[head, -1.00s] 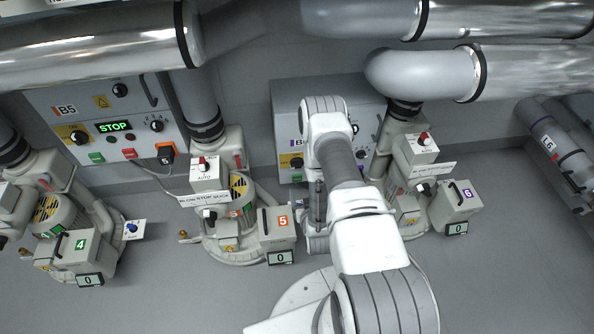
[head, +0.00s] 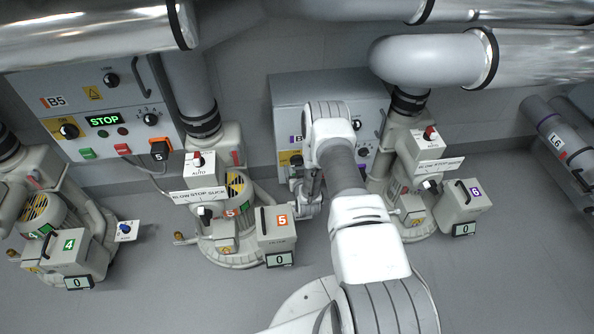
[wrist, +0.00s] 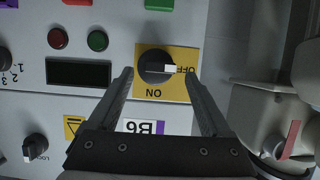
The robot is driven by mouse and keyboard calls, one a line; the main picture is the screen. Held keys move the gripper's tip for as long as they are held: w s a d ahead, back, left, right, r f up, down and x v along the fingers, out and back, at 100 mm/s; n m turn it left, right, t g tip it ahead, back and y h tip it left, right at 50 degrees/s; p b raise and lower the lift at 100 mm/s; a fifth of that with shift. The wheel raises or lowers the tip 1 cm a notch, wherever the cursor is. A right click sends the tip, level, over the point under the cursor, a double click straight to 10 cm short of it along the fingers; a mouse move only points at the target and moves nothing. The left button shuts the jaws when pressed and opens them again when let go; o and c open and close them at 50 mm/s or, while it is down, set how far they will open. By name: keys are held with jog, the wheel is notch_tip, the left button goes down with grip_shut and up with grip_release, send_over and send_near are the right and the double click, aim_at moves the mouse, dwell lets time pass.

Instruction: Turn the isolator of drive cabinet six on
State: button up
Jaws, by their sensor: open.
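Drive cabinet six is the grey cabinet (head: 330,90) behind my arm in the head view; its label B6 (wrist: 143,127) shows upside down in the wrist view. Its isolator is a black rotary knob (wrist: 157,62) on a yellow plate (wrist: 153,90) marked OFF and ON. The knob's white mark points right, at OFF. My gripper (wrist: 158,74) is open, with one fingertip left and one right of the knob. I cannot tell how close they are in depth. In the head view my arm hides part of the panel; the yellow plate (head: 288,158) shows at its left edge.
The wrist view shows a dark display (wrist: 78,73), red and green buttons (wrist: 97,41) and another knob (wrist: 35,147) left of the isolator. A blower with a red lever (wrist: 289,138) stands at right. Cabinet B5 (head: 90,75) reads STOP. Blower box 6 (head: 462,200) stands right of my arm.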

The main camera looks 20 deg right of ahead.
jog(key=shift+w+d+f, duration=0.15)
jog(key=shift+w+f, duration=0.05)
jog(key=shift+w, duration=0.35)
grip_shut()
